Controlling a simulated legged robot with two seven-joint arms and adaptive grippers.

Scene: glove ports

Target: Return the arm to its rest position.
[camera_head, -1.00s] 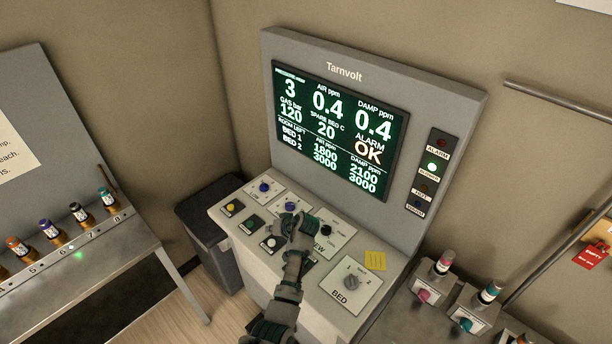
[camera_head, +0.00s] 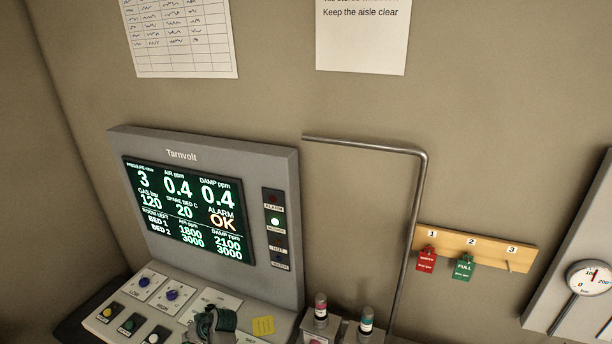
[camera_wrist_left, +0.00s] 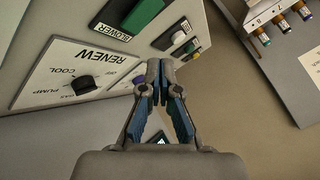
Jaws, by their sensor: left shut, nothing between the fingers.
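My left gripper (camera_head: 214,325) shows at the bottom edge of the head view, in front of the control panel (camera_head: 190,306); the rest of its arm is out of the picture. In the left wrist view its two fingers (camera_wrist_left: 160,84) are closed together with nothing between them. The panel's RENEW knob (camera_wrist_left: 84,84) and a green BLOWER button (camera_wrist_left: 143,14) show beside and beyond the fingers there. The gripper appears apart from them. My right gripper is in neither view.
The Tarnvolt screen (camera_head: 185,212) stands behind the panel and reads ALARM OK. A grey pipe (camera_head: 414,230) runs down the wall right of it. A wooden tag board (camera_head: 455,240) holds red and green tags. A gauge (camera_head: 590,282) is at far right. Bottles (camera_wrist_left: 283,23) show in the wrist view.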

